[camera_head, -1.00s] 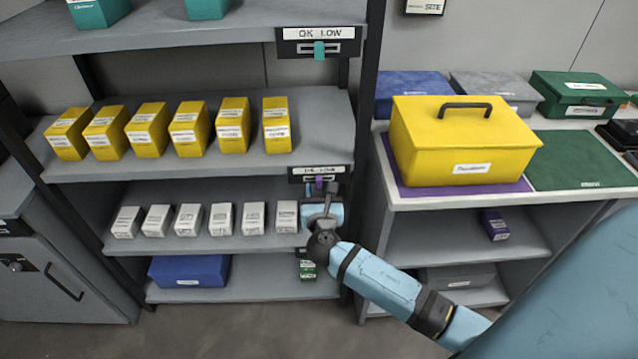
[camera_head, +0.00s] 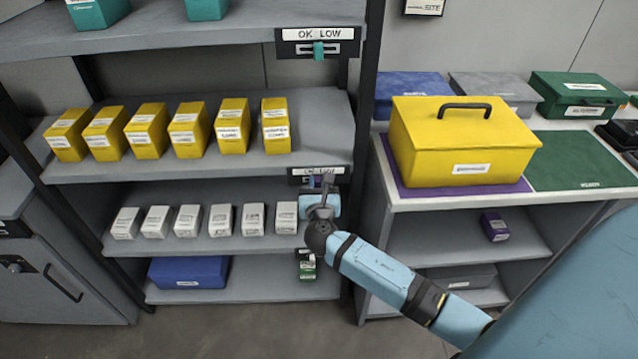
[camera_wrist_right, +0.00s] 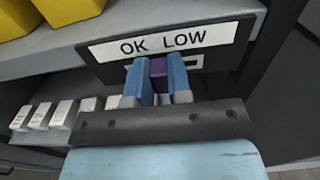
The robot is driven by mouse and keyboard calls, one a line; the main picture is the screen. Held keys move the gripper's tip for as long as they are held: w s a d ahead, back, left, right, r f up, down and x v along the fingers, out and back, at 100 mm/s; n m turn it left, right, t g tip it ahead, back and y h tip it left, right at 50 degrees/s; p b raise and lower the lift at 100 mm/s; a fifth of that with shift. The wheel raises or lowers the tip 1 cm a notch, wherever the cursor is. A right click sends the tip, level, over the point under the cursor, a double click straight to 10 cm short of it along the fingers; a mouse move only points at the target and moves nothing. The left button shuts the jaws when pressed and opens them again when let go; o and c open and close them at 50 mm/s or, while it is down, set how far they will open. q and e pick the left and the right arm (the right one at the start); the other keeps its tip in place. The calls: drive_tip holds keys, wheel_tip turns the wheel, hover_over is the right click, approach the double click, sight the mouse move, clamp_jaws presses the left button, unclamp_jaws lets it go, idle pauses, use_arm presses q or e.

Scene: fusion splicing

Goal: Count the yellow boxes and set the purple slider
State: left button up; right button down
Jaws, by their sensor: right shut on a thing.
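Several yellow boxes (camera_head: 188,130) with white labels stand in one row on the middle shelf; parts of two also show in the wrist view (camera_wrist_right: 68,8). The purple slider (camera_wrist_right: 158,73) sits in the slot of the dark plate under the "OK LOW" label (camera_wrist_right: 160,41), roughly between the two words. My right gripper (camera_wrist_right: 157,82) is shut on the purple slider, one blue finger on each side. In the head view my right gripper (camera_head: 319,187) is at the shelf's front right edge and largely covers the slider. My left gripper is not in view.
A teal slider (camera_head: 319,50) sits under another "OK LOW" label above. White boxes (camera_head: 188,221) stand on the shelf below, beside my wrist. A dark post (camera_head: 367,90) rises just right of the gripper. A yellow case (camera_head: 462,145) stands on the right counter.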

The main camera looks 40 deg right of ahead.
drive_tip(key=shift+w+a, duration=0.3)
drive_tip(key=shift+a, duration=0.2)
drive_tip(key=shift+w+a, duration=0.3)
drive_tip(key=shift+a, duration=0.2)
drive_tip(key=c, duration=1)
unclamp_jaws()
drive_tip(key=shift+w+a, duration=0.1)
drive_tip(key=shift+c, duration=0.2)
use_arm(q)
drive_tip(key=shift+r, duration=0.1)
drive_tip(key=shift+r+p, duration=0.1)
drive_tip(key=shift+p, duration=0.5)
use_arm(e)
drive_tip(key=v, duration=1.4)
